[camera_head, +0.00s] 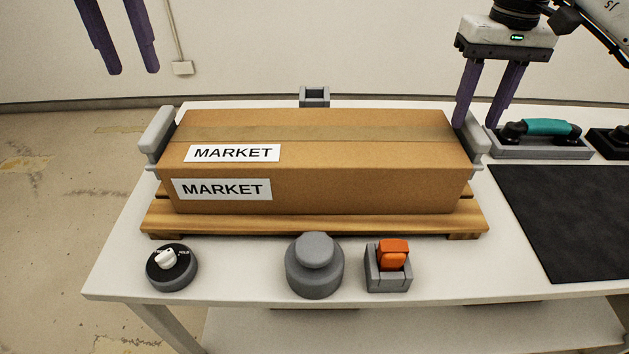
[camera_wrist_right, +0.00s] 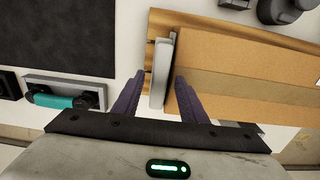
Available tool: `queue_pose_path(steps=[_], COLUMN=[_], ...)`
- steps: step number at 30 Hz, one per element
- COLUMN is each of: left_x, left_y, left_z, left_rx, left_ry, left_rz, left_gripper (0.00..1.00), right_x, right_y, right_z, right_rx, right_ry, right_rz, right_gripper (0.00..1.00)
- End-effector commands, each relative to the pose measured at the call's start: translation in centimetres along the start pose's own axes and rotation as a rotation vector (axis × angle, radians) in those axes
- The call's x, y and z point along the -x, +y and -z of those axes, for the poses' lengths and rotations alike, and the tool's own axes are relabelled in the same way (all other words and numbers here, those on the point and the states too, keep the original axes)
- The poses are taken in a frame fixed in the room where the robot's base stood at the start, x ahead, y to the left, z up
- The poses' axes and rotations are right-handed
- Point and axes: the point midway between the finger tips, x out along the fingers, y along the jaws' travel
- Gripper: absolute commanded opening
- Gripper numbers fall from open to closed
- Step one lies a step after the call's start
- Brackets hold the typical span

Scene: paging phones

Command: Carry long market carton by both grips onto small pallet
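The long brown carton (camera_head: 330,186) with white MARKET labels sits on the small wooden pallet (camera_head: 310,221), lying lengthwise across it. A grey grip is at each end: the left grip (camera_head: 155,136) and the right grip (camera_head: 476,139). My right gripper (camera_head: 478,126) is open at the right end. In the right wrist view its fingers (camera_wrist_right: 160,77) stand on either side of the grey right grip (camera_wrist_right: 161,70), with a gap visible on the outer side. My left gripper (camera_head: 133,72) is open and empty, raised above and left of the left grip, apart from the carton.
In front of the pallet are a round dial (camera_head: 172,267), a grey knobbed weight (camera_head: 315,265) and an orange switch in a grey holder (camera_head: 391,263). A grey bracket (camera_head: 315,97) stands behind. At right are a teal-handled tool (camera_head: 541,137) and a black mat (camera_head: 570,220).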

Motion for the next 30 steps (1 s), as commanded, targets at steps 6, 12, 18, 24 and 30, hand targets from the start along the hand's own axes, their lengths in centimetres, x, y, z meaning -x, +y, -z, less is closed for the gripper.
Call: queue_pose_path(steps=[6, 12, 18, 24, 30], left_x=[0.8, 0.8, 0.8, 0.8, 0.8], left_y=[0.0, 0.0, 0.0, 0.0, 0.0], left_z=[0.0, 0.0, 0.0, 0.0, 0.0], left_rx=[0.002, 0.001, 0.001, 0.001, 0.001], left_ry=[0.002, 0.001, 0.001, 0.001, 0.001], left_rz=[-0.001, 0.0, 0.0, 0.0, 0.0], left_gripper=[0.39, 0.39, 0.39, 0.39, 0.39], right_x=[1.1, 5.1, 9.2, 11.4, 12.0], right_y=[-0.1, -0.1, 0.0, 0.0, 0.0], right_z=[0.1, 0.1, 0.0, 0.0, 0.0], right_rx=[0.001, -0.001, -0.001, 0.0, 0.0], right_ry=[0.003, 0.006, 0.004, 0.001, 0.0], right_rz=[0.0, 0.0, -0.002, -0.002, 0.0], right_gripper=[0.39, 0.39, 0.39, 0.39, 0.39])
